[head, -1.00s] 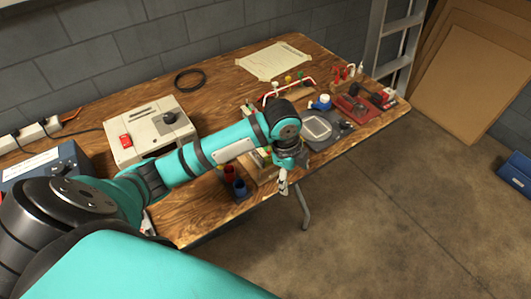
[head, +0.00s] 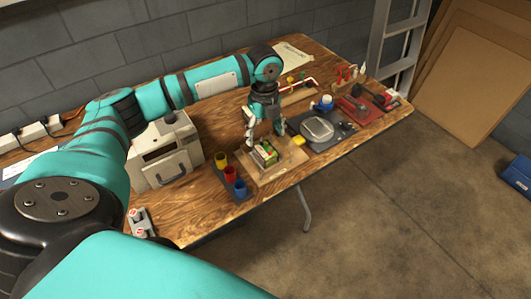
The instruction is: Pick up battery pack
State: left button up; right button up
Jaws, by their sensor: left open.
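The fingers look empty. I cannot tell whether a finger touches the block. The gripper hides part of the board's far side. My right gripper does not show.
Coloured cups (head: 230,174) stand left of the board, and a beige device (head: 166,152) stands behind them. A red mat (head: 361,110) with tools lies further right.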

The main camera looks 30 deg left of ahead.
aim_at(265, 148)
pick_arm(q)
jog(key=f, duration=0.8)
jog(key=shift+w, duration=0.35)
grip_shut()
